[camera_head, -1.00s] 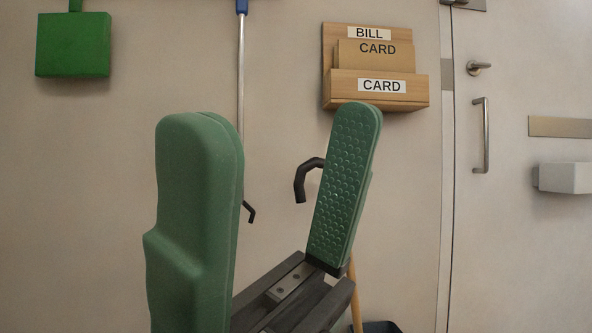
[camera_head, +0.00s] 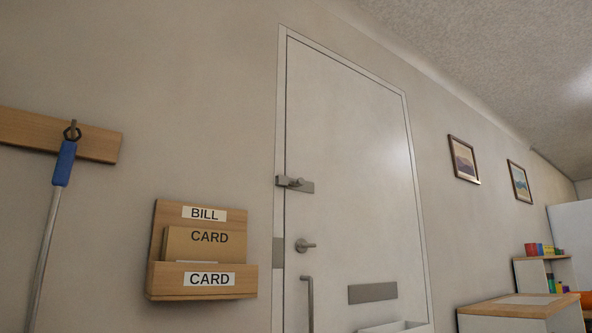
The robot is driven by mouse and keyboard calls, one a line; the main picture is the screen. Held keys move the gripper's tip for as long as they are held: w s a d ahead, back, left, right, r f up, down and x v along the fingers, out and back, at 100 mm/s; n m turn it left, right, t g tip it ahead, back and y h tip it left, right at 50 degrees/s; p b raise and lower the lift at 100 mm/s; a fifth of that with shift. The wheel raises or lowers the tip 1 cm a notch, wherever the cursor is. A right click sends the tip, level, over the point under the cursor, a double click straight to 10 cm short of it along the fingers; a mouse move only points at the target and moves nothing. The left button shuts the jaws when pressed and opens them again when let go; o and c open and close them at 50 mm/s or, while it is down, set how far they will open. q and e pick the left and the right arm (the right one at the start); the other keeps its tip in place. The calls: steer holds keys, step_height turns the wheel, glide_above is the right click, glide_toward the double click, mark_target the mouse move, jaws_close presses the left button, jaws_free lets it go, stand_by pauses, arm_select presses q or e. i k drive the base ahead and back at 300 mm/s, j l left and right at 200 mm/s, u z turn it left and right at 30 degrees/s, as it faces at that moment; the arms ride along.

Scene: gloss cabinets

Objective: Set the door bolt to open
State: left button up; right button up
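The door bolt (camera_head: 296,184) is a small grey metal latch high on the left edge of the white door (camera_head: 350,130). It has a plate with a small knob and reaches across to the door frame. I cannot tell for sure from here whether it is set open or closed. Neither of my grippers shows in the present view.
A wooden letter holder (camera_head: 204,292) hangs on the wall left of the door. A blue-handled pole (camera_head: 64,164) hangs from a wooden rail (camera_head: 25,128). A grey letter plate (camera_head: 372,293) is on the door. A counter (camera_head: 520,308) stands at the right.

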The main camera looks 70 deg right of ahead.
mark_target(301, 181)
steer(key=z, duration=2.2)
